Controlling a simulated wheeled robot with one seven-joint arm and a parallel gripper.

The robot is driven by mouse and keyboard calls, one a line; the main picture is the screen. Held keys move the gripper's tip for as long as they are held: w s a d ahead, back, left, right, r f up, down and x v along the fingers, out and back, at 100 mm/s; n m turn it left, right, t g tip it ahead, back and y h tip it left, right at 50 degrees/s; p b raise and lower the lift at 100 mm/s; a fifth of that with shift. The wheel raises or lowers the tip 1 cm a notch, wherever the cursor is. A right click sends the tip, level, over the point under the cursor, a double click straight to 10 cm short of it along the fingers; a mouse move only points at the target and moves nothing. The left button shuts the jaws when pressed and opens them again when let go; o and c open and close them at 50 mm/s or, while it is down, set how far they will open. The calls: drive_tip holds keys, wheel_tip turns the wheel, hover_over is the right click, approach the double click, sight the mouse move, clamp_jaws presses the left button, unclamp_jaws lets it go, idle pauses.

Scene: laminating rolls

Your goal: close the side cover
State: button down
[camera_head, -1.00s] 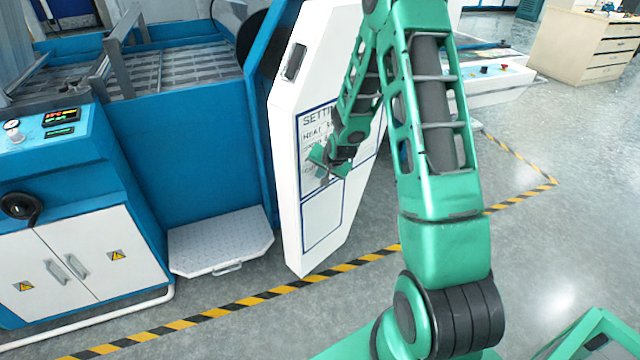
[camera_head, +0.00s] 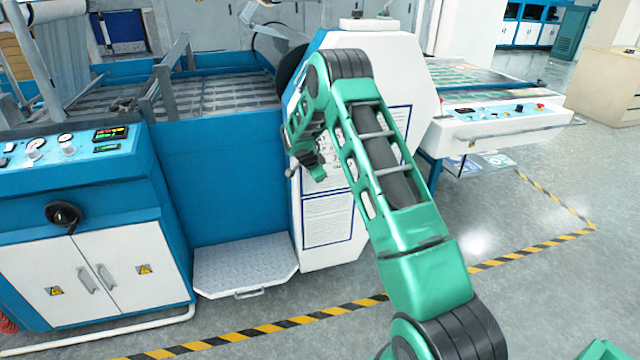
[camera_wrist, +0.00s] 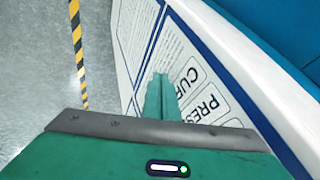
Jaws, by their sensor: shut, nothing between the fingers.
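The side cover (camera_head: 333,243) is a white angular panel with blue-outlined printed text, at the right end of the blue machine. In the head view it now stands against the machine's end, with a thin part of its left edge showing. I cannot tell if it is fully flush. My gripper (camera_head: 318,173) is shut and empty, at the left part of the cover's face. In the wrist view the closed fingers (camera_wrist: 162,82) point at the cover's printed face (camera_wrist: 190,62); whether they touch it is unclear. My arm hides the cover's upper middle.
A grey step plate (camera_head: 245,268) juts out low to the left of the cover. A white control cabinet (camera_head: 85,270) stands further left. A low white table unit (camera_head: 500,130) is on the right. Yellow-black floor tape (camera_head: 300,322) runs in front, with open floor to the right.

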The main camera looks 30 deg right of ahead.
drive_tip(key=shift+w+d+r+m, duration=0.15)
drive_tip(key=shift+w+d+m, duration=0.05)
drive_tip(key=shift+w, duration=0.2)
drive_tip(key=shift+w+d+r+m, duration=0.1)
drive_tip(key=shift+w+d+m, duration=0.1)
drive_tip(key=shift+w, duration=0.15)
drive_tip(key=shift+a, duration=0.15)
drive_tip(key=s+a+r, duration=0.6)
drive_tip(key=s+r, duration=0.1)
drive_tip(key=s, duration=0.1)
drive_tip(key=shift+r, duration=0.2)
